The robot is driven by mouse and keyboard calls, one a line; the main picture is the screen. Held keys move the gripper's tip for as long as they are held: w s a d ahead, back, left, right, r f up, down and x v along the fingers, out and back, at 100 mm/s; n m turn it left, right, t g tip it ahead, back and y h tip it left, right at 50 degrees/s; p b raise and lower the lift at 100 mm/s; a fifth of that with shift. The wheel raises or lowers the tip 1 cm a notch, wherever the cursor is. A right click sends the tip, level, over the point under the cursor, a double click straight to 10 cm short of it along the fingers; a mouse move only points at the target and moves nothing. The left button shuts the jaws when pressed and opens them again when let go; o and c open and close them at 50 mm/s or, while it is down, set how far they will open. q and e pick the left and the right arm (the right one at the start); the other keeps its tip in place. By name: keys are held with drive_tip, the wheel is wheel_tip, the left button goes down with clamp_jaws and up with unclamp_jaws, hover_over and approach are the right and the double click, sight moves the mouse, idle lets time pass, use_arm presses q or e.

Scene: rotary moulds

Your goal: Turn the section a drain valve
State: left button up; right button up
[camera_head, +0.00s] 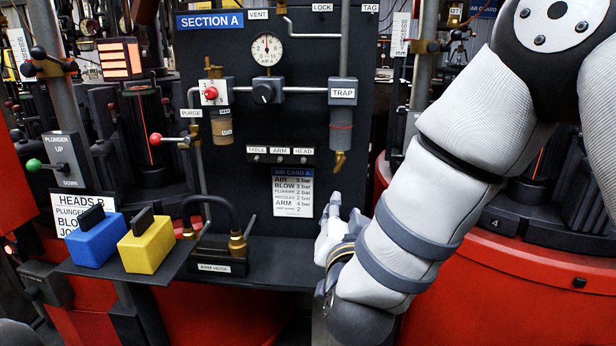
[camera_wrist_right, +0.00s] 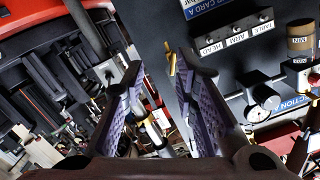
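The SECTION A panel (camera_head: 310,120) stands in front of me. A grey TRAP (camera_head: 342,92) hangs at its right side, with a brass drain valve (camera_head: 339,160) at the bottom. My right gripper (camera_head: 345,204) is below the valve, apart from it in the head view, near the panel's lower right. In the right wrist view my right gripper (camera_wrist_right: 158,65) is open, with nothing seen held between its fingers. A small brass piece, apparently the drain valve (camera_wrist_right: 170,58), shows close beside the right finger's tip; contact cannot be told. My left gripper is not in view.
A pressure gauge (camera_head: 267,49), a red knob (camera_head: 211,93) and a red-ended purge lever (camera_head: 156,139) sit left of the trap. Blue (camera_head: 95,238) and yellow (camera_head: 146,242) blocks and an arm hose (camera_head: 213,215) are on the lower shelf. Red machine bodies flank the panel.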

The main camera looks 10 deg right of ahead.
sight(341, 164)
drive_tip(key=shift+m+t+h, duration=0.4)
drive_tip(key=shift+m+t, duration=0.1)
drive_tip(key=w+d+r, duration=0.1)
drive_tip(key=w, duration=0.3)
drive_tip(key=w+d+r, duration=0.1)
drive_tip(key=w, duration=0.3)
drive_tip(key=w+d+r+b, duration=0.1)
drive_tip(key=w, duration=0.3)
drive_tip(key=shift+w+r, duration=0.1)
drive_tip(key=shift+r, duration=0.3)
clamp_jaws()
